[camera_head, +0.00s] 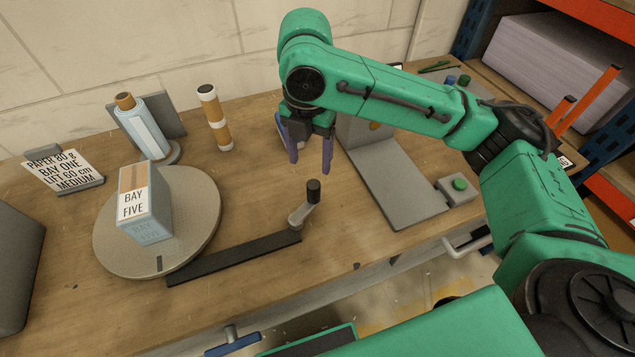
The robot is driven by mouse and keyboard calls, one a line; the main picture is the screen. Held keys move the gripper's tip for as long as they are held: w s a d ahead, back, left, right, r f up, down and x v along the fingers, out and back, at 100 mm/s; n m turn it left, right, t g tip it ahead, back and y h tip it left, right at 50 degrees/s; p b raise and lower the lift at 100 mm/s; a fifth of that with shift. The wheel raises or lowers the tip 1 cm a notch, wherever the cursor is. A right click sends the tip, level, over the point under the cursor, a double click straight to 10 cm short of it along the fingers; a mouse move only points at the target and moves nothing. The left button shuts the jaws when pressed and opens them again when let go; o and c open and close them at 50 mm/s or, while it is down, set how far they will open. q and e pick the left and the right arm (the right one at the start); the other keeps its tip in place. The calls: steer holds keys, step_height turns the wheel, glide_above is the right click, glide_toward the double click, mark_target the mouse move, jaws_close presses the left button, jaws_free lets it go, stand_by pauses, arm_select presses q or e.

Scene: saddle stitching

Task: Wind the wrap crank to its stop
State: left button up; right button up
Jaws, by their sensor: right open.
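The wrap crank (302,211) is a short grey arm with an upright dark knob (313,190). It sits at the right end of a black bar (232,257) that runs to the round grey turntable (203,222). A box labelled BAY FIVE (158,205) stands on the turntable, its lower part bluish. My right gripper (310,166) points down with its two purple fingers apart and empty. In the picture it is just above the knob; I cannot tell the exact gap in depth. My left gripper is out of view.
A bottle (147,130), a striped post (214,118) and a paper sign (65,170) stand behind. A grey machine plate (397,190) and a green button box (459,187) lie to the right. The wooden bench (255,190) is bare around the crank.

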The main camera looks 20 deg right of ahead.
mark_target(313, 184)
steer(key=f, duration=0.5)
steer(key=shift+w+d+f, duration=0.2)
steer(key=shift+d+f, duration=0.05)
steer(key=shift+d, duration=0.15)
step_height(313, 184, down, 5)
steer(key=shift+w+d+r, duration=0.1)
steer(key=shift+r, duration=0.05)
steer(key=shift+f, duration=0.2)
jaws_close()
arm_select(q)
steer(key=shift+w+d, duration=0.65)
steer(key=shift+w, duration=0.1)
